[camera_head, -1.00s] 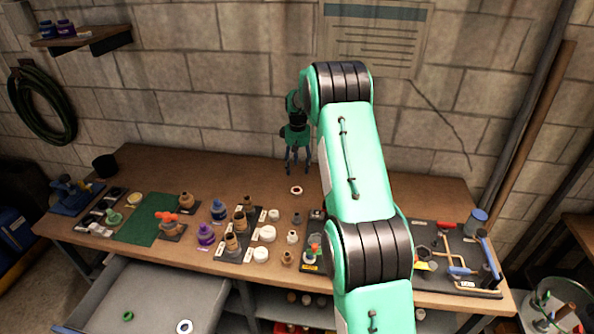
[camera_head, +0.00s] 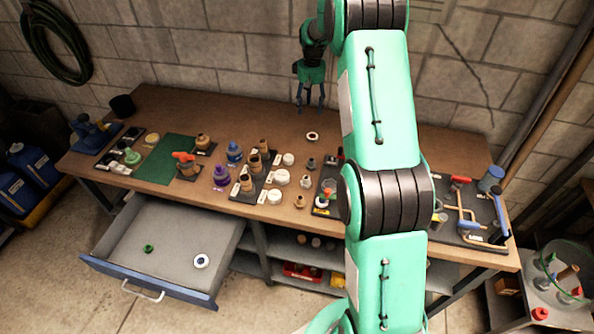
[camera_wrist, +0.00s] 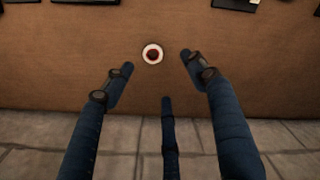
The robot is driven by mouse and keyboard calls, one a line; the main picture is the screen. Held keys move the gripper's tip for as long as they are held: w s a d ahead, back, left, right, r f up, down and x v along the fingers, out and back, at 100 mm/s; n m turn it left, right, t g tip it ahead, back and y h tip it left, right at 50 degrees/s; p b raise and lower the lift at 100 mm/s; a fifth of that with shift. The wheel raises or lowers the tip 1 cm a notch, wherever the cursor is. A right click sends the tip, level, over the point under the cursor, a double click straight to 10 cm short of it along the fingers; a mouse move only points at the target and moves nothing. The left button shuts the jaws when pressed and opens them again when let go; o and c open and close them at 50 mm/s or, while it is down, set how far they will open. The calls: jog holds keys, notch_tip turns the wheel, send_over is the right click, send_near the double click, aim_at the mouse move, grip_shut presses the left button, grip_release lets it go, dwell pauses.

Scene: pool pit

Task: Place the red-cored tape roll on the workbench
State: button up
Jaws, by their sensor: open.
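The tape roll (camera_head: 312,136), a small white ring with a dark red core, lies flat on the bare brown top of the workbench (camera_head: 340,110). It also shows in the wrist view (camera_wrist: 152,54), a little beyond the fingertips and between their lines. My gripper (camera_head: 310,106) points down near the wall, above the back of the bench. Its fingers are spread and empty, apart from the roll. The wrist view shows three dark blue fingers of my gripper (camera_wrist: 160,68) with nothing between them.
Many fittings stand along the bench front, with a tool board (camera_head: 450,228) at right.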

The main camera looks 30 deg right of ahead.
jog(key=s+a+r+t, duration=0.1)
jog(key=s+a+r, duration=0.8)
jog(key=a+r, duration=0.25)
jog(key=s+a+r+t, duration=0.1)
jog(key=s+a+r, duration=0.85)
jog(key=r, duration=0.35)
jog(key=s+a+r+t, duration=0.25)
jog(key=s+a, duration=0.55)
jog(key=s, duration=0.5)
jog(key=s+a+f, duration=0.1)
jog(key=s+a, duration=0.2)
jog(key=s, duration=0.5)
jog(key=s+a+f, duration=0.1)
jog(key=s+a, duration=0.2)
jog(key=s, duration=0.5)
jog(key=shift+s+f+t, duration=0.2)
jog(key=shift+f+t, duration=0.15)
jog(key=shift+c, duration=0.5)
